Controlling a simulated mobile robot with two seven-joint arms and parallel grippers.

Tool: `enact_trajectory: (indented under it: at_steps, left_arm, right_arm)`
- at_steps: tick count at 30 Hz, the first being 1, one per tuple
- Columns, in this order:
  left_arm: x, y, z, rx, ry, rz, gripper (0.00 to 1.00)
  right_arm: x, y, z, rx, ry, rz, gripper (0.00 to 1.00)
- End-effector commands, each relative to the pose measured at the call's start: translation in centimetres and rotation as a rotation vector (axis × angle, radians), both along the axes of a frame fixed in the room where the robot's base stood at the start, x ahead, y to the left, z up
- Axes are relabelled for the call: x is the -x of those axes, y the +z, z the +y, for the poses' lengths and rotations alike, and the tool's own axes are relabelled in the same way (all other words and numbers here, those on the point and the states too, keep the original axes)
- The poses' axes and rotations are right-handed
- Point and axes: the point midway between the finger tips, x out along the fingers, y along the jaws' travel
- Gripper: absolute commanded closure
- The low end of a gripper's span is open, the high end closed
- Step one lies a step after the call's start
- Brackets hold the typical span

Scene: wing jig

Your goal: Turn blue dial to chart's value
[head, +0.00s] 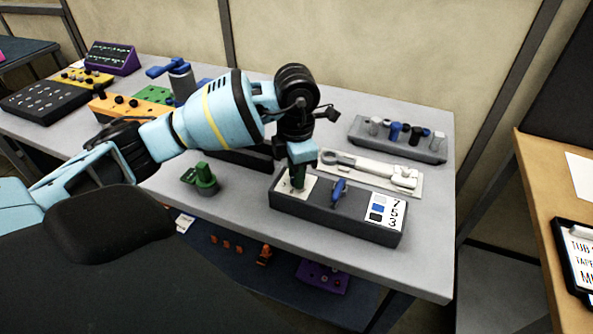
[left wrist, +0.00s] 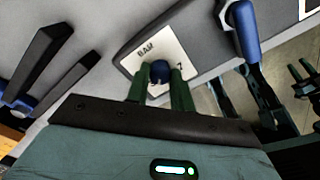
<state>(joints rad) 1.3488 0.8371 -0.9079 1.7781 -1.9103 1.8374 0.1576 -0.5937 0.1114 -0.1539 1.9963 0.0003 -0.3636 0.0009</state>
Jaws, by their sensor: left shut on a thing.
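The blue dial (left wrist: 160,70) shows in the left wrist view as a small round knob on a white plate (left wrist: 178,48) with dark lettering. My left gripper (head: 298,178) points down at the left end of a dark grey box (head: 352,222), and its green fingers are shut on the dial. The fingers hide most of the dial and its pointer, so its setting cannot be read. The chart (head: 385,212) at the box's right end shows 7, 5 and 3 beside light, blue and black swatches; blue appears beside 5. My right gripper is not in view.
A blue lever (head: 339,190) stands on the box close to the gripper's right. A white tray with a wrench-like tool (head: 372,172) lies behind. A green-handled piece (head: 203,179) stands to the left. A rack of knobs (head: 398,140) is at the back right.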

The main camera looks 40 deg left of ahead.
Motion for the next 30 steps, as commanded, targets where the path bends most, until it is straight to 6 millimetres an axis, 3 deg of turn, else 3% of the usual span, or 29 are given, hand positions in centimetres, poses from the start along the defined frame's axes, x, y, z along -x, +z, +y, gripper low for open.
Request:
enact_trajectory:
  at_steps: [13, 30]
  left_arm:
    - [0.0, 0.0, 0.0, -0.001, -0.282, -0.001, 1.00]
    - [0.0, 0.0, 0.0, 0.000, -0.349, -0.001, 1.00]
  right_arm:
    - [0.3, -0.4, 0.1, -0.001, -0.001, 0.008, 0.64]
    - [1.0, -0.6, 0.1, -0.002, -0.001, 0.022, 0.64]
